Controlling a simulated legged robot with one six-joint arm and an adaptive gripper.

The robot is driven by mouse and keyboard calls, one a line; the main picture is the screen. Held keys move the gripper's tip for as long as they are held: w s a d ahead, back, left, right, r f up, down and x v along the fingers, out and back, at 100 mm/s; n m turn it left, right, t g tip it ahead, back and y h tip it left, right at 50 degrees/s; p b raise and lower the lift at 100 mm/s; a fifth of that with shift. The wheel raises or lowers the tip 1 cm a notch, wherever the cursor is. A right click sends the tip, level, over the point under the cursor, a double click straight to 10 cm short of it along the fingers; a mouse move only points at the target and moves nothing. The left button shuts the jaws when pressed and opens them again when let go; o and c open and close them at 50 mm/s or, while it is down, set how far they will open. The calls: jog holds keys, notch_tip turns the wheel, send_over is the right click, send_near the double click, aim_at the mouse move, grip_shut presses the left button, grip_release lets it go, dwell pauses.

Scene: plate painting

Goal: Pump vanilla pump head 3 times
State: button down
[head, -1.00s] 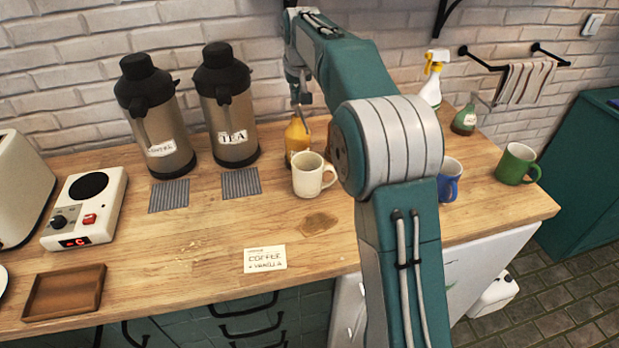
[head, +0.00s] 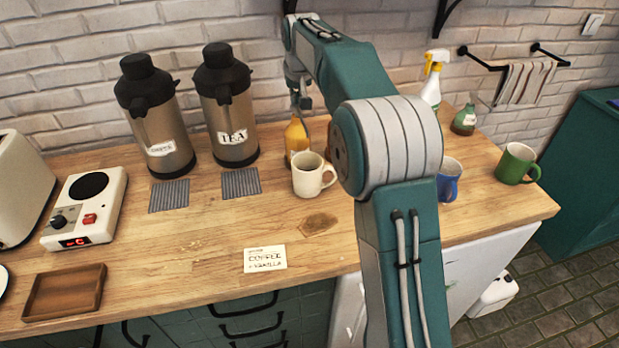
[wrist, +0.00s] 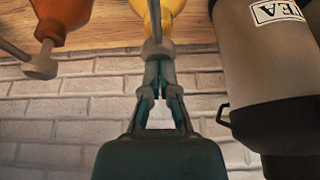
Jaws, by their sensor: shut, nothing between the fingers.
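A yellow pump bottle (head: 295,140) stands behind the cream mug (head: 308,178) in the head view. In the wrist view, which looks upside down, the yellow bottle (wrist: 166,14) is at the top centre with its grey pump head (wrist: 155,47). I cannot read a vanilla label on it. My gripper (head: 300,104) is above the bottle, fingers pointing down. In the wrist view my gripper (wrist: 158,62) is shut and empty, its tips at the pump head; whether they touch it is hard to tell. The mug's inside looks empty from here.
An orange pump bottle (wrist: 66,15) with its own grey pump head is beside the yellow one. Two thermoses, one marked TEA (head: 229,110), stand to the left. A card (head: 264,259) reading coffee and vanilla lies in front. The spray bottle (head: 431,90) is to the right.

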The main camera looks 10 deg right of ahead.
jog(key=shift+r, duration=1.5)
jog(key=shift+f, duration=0.2)
jog(key=shift+f, duration=1.7)
jog(key=shift+r, duration=1.9)
notch_tip(320, 180, up, 6)
